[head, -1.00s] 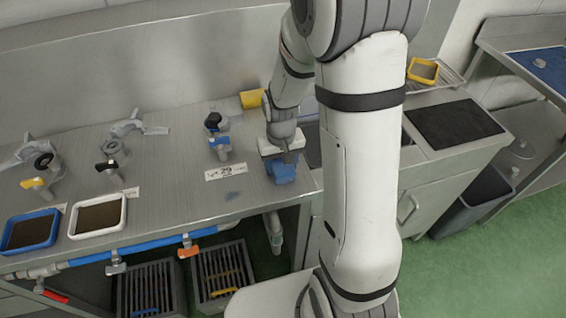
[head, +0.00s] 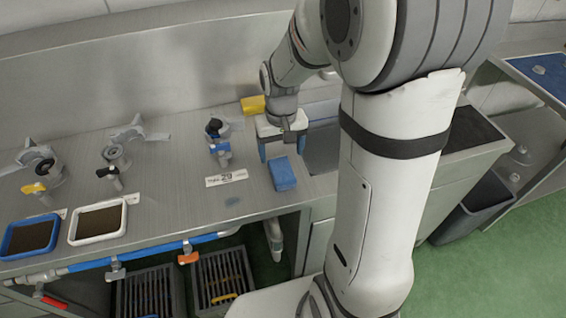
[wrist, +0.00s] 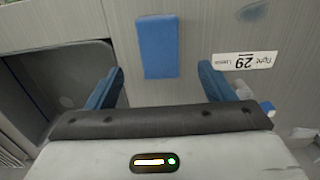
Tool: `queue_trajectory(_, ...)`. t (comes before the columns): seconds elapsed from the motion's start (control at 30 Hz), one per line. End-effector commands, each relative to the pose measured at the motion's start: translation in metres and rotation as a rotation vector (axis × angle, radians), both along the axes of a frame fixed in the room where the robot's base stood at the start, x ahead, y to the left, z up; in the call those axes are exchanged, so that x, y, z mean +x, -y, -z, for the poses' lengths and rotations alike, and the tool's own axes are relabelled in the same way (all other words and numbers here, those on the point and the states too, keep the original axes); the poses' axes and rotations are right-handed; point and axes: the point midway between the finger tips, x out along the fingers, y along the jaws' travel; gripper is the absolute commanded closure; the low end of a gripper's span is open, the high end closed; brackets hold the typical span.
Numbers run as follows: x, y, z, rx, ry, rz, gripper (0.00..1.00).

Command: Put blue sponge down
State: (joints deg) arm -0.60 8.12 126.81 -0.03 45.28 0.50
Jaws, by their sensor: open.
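The blue sponge (head: 282,173) lies flat on the steel counter (head: 180,190), to the right of a white label reading 29 (head: 226,178). In the wrist view the sponge (wrist: 157,46) lies beyond the open fingers, apart from both. My gripper (head: 283,146) is open and empty, just behind the sponge in the head view. Its two blue fingers (wrist: 160,88) are spread wide in the wrist view.
A yellow block (head: 253,105) sits behind my gripper near the back wall. A blue-handled tap (head: 219,148) stands left of it. A sink basin (head: 322,148) opens to the right. Blue (head: 8,247) and white (head: 72,238) trays lie at left.

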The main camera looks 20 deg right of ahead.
Motion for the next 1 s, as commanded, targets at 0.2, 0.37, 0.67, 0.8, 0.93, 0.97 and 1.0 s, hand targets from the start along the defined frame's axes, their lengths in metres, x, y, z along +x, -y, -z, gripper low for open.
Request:
queue_trajectory(0.2,0.001,0.0,-0.031,0.0,0.003,0.001,0.24)
queue_trajectory(0.37,-0.008,0.001,-0.045,0.0,0.017,0.001,0.24)
queue_trajectory(0.67,-0.081,0.002,-0.09,-0.001,0.153,0.001,0.24)
queue_trajectory(0.8,-0.114,0.002,-0.099,-0.002,0.21,0.001,0.24)
queue_trajectory(0.93,-0.133,0.003,-0.102,-0.001,0.242,0.002,0.24)
queue_trajectory(0.97,-0.135,0.005,-0.102,-0.001,0.247,0.003,0.24)
queue_trajectory(1.0,-0.138,0.006,-0.102,-0.002,0.251,0.003,0.24)
